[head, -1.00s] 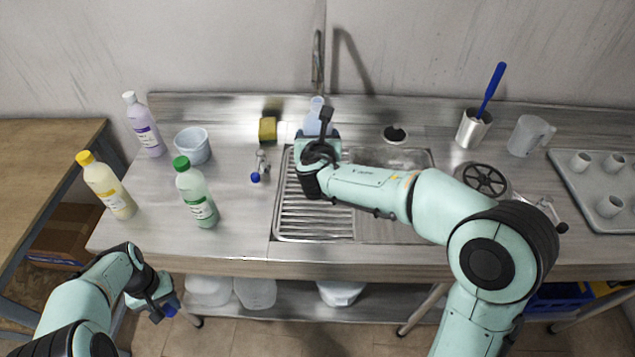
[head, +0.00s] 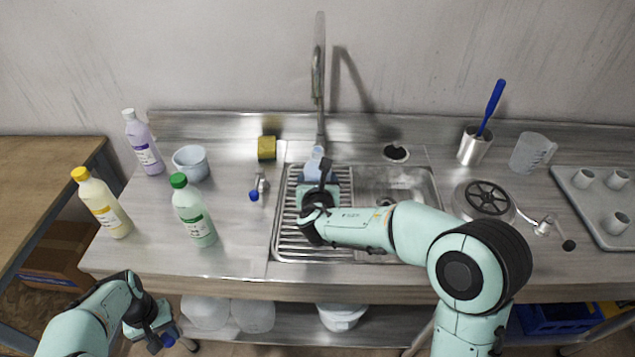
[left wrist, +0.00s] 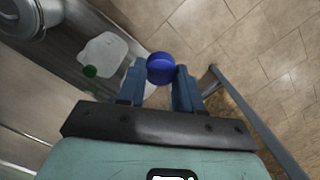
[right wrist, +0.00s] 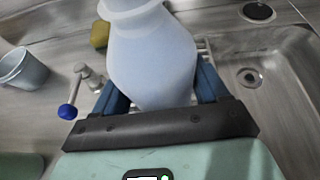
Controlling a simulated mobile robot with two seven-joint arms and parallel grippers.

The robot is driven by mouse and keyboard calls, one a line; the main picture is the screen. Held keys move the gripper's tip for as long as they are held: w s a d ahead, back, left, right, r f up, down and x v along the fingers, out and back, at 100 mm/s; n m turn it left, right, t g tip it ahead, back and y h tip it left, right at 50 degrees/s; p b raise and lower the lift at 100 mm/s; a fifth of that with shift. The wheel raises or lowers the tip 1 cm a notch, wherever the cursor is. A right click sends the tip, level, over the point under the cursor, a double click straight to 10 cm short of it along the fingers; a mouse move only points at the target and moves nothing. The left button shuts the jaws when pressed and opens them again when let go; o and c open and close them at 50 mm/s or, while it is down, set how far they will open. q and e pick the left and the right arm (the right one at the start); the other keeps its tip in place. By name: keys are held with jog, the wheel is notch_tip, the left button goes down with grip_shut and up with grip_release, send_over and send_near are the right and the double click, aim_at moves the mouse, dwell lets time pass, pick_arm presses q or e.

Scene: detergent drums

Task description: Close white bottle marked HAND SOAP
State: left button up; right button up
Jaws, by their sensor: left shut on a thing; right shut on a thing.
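A pale bluish-white bottle (head: 317,165) is in my right gripper (head: 318,188), over the ribbed drainer at the left of the sink. It fills the middle of the right wrist view (right wrist: 152,60), with my right gripper (right wrist: 155,90) shut around its body. Its top is cut off there, and no label shows. My left gripper (head: 163,330) is low, in front of the counter edge. In the left wrist view my left gripper (left wrist: 160,85) is shut on a round blue cap (left wrist: 160,68), held well away from the bottle.
A blue-knobbed tap piece (head: 257,188) and a sponge (head: 267,148) lie near the sink. A tall faucet (head: 319,80) rises behind the bottle.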

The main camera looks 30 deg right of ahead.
jog(key=shift+r, duration=0.1)
pick_arm(q)
jog(key=shift+s+f+b, duration=0.2)
jog(key=shift+f+b, duration=0.55)
jog(key=shift+f, duration=0.1)
pick_arm(e)
jog(key=shift+f, duration=0.6)
pick_arm(q)
jog(key=shift+r, duration=0.1)
pick_arm(e)
jog(key=o, duration=1.7)
jog(key=shift+c, duration=0.2)
pick_arm(q)
jog(key=shift+r, duration=0.1)
jog(key=shift+w+r+p, duration=0.1)
jog(key=shift+r+p, duration=0.25)
jog(key=shift+p, duration=0.1)
jog(key=shift+w+r+p, duration=0.1)
jog(key=shift+r+p, duration=0.35)
jog(key=shift+r, duration=0.1)
jog(key=shift+f+b, duration=0.5)
jog(key=shift+f, duration=0.1)
pick_arm(e)
jog(key=v, duration=1.2)
jog(key=shift+r, duration=0.5)
